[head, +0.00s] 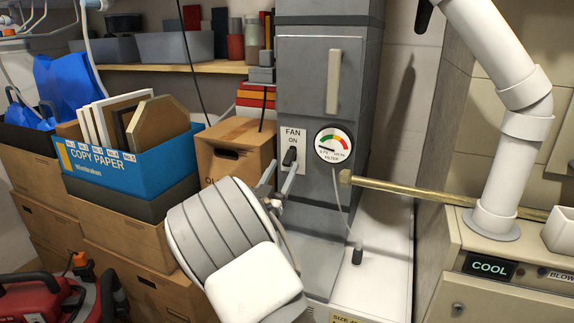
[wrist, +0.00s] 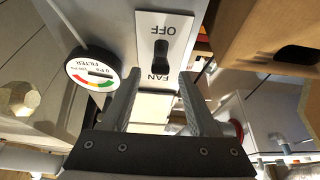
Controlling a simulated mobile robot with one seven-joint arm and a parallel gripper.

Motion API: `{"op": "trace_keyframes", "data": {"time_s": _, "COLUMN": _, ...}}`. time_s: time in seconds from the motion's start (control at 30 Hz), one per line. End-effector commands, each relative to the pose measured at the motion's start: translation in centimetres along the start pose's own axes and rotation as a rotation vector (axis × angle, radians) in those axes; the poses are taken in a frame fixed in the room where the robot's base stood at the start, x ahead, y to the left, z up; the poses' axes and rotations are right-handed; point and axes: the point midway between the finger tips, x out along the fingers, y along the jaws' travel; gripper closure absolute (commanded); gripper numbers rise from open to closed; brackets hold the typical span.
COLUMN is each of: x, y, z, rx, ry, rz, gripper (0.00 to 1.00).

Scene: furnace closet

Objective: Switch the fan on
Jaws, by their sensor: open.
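The fan switch is a black toggle (head: 290,157) on a white plate (head: 297,134) on the grey furnace cabinet. In the head view the plate reads FAN and ON above the toggle; its lower part is hidden by my gripper. In the wrist view the plate (wrist: 182,50) is upside down, with OFF at the top and FAN near the bottom; the toggle (wrist: 160,52) lies between. I cannot tell which way it is tilted. My gripper (head: 277,181) is open and empty just in front of the plate. In the wrist view its fingers (wrist: 159,84) are spread either side of the toggle's line.
A round filter gauge (head: 331,145) is close right of the switch, with a brass pipe (head: 440,190) farther right. A cardboard box (head: 233,150) stands close on the left, beside a blue copy paper box (head: 130,170). A white pipe (head: 497,180) stands at right.

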Motion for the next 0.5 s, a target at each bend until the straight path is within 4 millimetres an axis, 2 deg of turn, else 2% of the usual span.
{"op": "trace_keyframes", "data": {"time_s": 0.1, "x": 1.9, "y": 0.1, "z": 0.1, "rx": 0.0, "ry": 0.001, "rz": 0.002, "gripper": 0.4}}
{"op": "trace_keyframes", "data": {"time_s": 0.2, "x": 2.9, "y": 0.0, "z": 0.1, "rx": 0.0, "ry": 0.0, "rz": 0.001, "gripper": 0.4}}
{"op": "trace_keyframes", "data": {"time_s": 0.5, "x": 3.6, "y": 0.0, "z": 0.0, "rx": -0.001, "ry": -0.001, "rz": 0.0, "gripper": 0.4}}
